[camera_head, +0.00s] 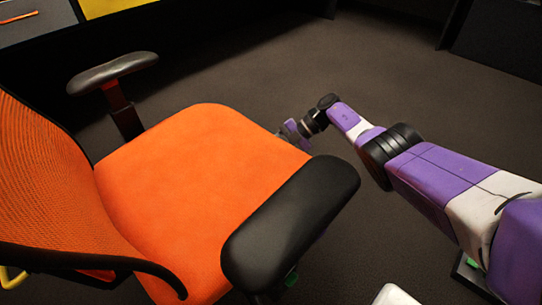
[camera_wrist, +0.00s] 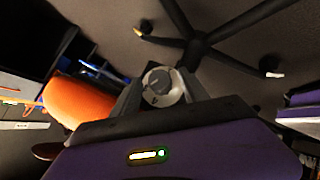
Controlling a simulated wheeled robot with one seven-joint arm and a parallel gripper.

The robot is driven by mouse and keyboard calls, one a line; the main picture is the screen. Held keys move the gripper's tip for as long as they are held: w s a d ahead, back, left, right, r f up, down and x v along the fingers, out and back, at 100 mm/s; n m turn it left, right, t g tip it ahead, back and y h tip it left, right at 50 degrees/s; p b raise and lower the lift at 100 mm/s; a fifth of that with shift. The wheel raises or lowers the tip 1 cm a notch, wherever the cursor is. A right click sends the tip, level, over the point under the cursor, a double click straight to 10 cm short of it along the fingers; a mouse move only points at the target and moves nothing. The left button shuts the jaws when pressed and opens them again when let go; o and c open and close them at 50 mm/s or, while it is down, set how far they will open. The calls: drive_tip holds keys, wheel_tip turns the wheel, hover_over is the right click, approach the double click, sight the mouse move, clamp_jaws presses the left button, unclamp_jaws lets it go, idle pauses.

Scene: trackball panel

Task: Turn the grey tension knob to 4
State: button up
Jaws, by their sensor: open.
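The grey tension knob (camera_wrist: 163,86) shows in the wrist view as a round light-grey face with a darker raised grip and small marks too small to read. My gripper (camera_wrist: 161,96) is open, with one finger on each side of the knob. I cannot tell whether the fingers touch it. In the head view my gripper (camera_head: 292,132) is at the right edge of the orange chair seat (camera_head: 205,160), partly hidden by it. The knob is hidden in the head view.
The chair's black armrests (camera_head: 290,215) stand near my arm, one close in front. The chair's dark star base (camera_wrist: 195,42) shows beyond the knob in the wrist view. Open dark carpet (camera_head: 270,75) lies behind and right of the chair.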

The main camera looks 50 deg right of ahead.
clamp_jaws()
idle(0.4)
drive_tip(key=shift+s+f+n+t+y+b, duration=0.2)
drive_tip(key=shift+n+t+y+b, duration=0.15)
drive_tip(key=shift+n+t, duration=0.5)
drive_tip(key=shift+s+f+n+t+y+b, duration=0.15)
drive_tip(key=shift+n+t+y+b, duration=0.3)
drive_tip(key=shift+t, duration=0.7)
drive_tip(key=shift+w, duration=0.1)
unclamp_jaws()
